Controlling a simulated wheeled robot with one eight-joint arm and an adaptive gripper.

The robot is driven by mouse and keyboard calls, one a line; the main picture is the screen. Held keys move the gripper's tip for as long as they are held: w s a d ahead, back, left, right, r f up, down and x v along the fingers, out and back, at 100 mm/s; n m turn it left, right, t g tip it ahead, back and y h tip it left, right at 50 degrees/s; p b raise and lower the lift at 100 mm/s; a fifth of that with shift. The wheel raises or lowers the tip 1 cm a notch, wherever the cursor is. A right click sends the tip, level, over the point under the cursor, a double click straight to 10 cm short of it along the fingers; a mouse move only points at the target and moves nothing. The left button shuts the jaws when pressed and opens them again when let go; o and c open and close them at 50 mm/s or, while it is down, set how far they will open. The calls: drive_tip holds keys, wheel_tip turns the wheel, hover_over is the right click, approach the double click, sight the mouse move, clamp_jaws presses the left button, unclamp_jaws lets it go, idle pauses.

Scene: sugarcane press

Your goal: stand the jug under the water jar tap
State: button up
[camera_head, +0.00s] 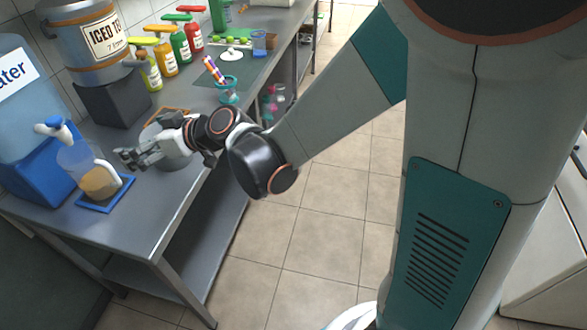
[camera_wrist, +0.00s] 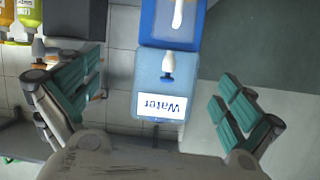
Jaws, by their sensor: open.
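The water jar (camera_head: 22,105) stands on a blue stand (camera_head: 35,180) at the left end of the counter, with its white and blue tap (camera_head: 55,128) facing the room. The clear jug (camera_head: 78,163) stands upright on a blue tray (camera_head: 120,193), just below and in front of the tap, with its white handle (camera_head: 108,178) toward the room. Exact alignment is hard to tell. The wrist view shows the jar (camera_wrist: 150,75), tap (camera_wrist: 168,65) and handle (camera_wrist: 178,12) upside down between spread fingers.
An iced tea dispenser (camera_head: 88,45) on a dark stand (camera_head: 112,100) and several coloured pump bottles (camera_head: 165,58) line the wall. A teal-rimmed glass (camera_head: 229,92) stands farther along the counter. The counter's front corner (camera_head: 150,245) is bare.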

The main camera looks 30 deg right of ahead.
drive_tip(key=s+d+m+g+h, duration=0.2)
drive_tip(key=s+d+m+h, duration=0.6)
drive_tip(key=s+d, duration=1.5)
drive_tip(key=d+h, duration=0.2)
drive_tip(key=shift+d+g, duration=0.3)
